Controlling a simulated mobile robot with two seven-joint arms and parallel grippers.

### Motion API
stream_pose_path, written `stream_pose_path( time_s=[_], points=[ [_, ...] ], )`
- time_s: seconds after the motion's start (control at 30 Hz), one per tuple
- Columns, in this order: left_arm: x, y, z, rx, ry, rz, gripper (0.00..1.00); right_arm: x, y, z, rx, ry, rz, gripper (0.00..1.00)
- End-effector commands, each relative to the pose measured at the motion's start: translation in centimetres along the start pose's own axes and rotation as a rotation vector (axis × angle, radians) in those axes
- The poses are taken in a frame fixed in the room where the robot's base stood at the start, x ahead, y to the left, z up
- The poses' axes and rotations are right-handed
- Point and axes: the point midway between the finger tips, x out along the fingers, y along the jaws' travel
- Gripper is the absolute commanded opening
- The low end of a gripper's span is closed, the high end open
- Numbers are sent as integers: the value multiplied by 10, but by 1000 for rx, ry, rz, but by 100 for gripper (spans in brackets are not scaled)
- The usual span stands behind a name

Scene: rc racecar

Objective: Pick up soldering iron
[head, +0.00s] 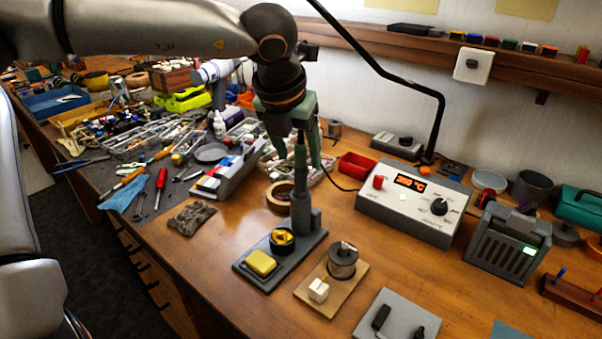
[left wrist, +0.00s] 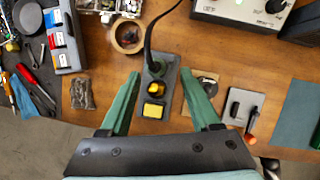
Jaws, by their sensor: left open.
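The soldering iron (head: 300,155) stands upright in its dark grey stand (head: 311,243), partly hidden behind my fingers. In the left wrist view the iron (left wrist: 155,64) shows from above, with a black cable leading away from its top. The stand's base holds a yellow sponge (head: 261,263) and a round cup of brass-coloured wool (head: 282,240). My left gripper (head: 301,146) points down over the stand, its green fingers open on either side of the iron. In the left wrist view the gripper (left wrist: 159,79) shows clear gaps beside the stand. My right gripper is not in view.
A control box (head: 408,202) with a lit display stands right of the iron. A solder spool (head: 343,262) on a wooden base is just to the right. A tape roll (head: 281,196) lies behind the stand. Tools crowd the left; bare wood lies at front left.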

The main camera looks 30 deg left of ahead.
Motion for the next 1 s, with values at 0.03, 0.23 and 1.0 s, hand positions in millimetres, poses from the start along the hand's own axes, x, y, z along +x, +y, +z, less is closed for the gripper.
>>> stream_pose_path(
  time_s=[0.03, 0.23, 1.0],
  points=[
    [3, 0, 0, 0, 1, 0, 64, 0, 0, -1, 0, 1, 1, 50],
    [26, 3, -1, 0, 5, -1, 64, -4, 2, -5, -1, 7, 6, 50],
    [53, 3, 0, -1, -1, -1, 33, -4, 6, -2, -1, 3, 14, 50]
  ],
)
